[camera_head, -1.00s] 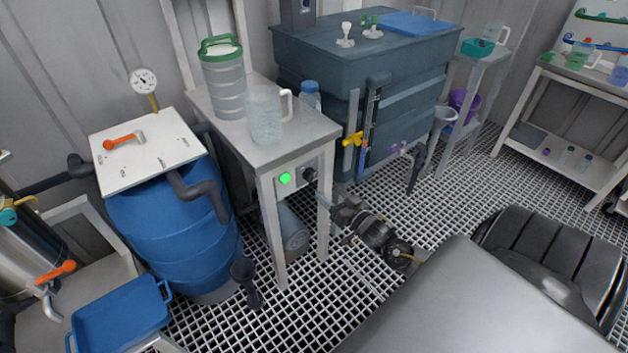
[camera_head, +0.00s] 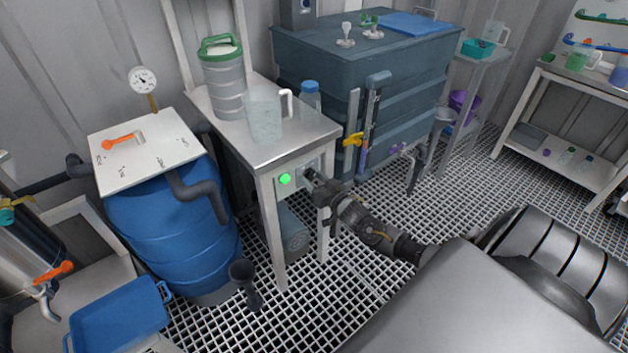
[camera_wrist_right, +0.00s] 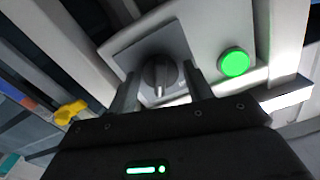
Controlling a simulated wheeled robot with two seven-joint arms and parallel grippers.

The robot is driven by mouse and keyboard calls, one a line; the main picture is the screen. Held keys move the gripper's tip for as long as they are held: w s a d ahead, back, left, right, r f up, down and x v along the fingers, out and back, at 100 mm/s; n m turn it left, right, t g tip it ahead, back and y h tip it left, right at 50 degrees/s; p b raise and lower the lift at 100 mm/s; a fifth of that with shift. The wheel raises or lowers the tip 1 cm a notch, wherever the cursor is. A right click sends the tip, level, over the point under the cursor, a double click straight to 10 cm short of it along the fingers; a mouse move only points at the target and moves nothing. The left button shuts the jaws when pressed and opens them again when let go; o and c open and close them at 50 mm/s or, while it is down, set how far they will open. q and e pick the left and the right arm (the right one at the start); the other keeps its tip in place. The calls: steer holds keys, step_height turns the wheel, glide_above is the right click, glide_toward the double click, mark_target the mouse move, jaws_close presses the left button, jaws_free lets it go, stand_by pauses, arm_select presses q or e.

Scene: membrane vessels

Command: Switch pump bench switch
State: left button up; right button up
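The pump bench switch is a dark rotary knob (camera_wrist_right: 160,74) on a grey plate, seen in the right wrist view. A lit green round lamp (camera_wrist_right: 234,63) sits beside it; it also shows on the bench front in the head view (camera_head: 285,179). My right gripper (camera_wrist_right: 160,88) is open, with one finger on each side of the knob. Whether the fingers touch the knob cannot be told. In the head view my right gripper (camera_head: 312,177) is at the bench front and hides the knob. My left gripper is not in view.
The metal pump bench (camera_head: 262,147) carries a clear jug (camera_head: 264,117), a green-lidded container (camera_head: 223,82) and a blue-capped bottle (camera_head: 310,95). A blue barrel (camera_head: 172,235) stands left. A dark tank (camera_head: 350,62) with a yellow valve (camera_head: 353,140) stands right of the bench.

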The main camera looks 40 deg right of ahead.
steer(key=c, duration=0.7)
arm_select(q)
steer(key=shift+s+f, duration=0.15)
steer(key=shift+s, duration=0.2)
arm_select(e)
steer(key=shift+o, duration=0.2)
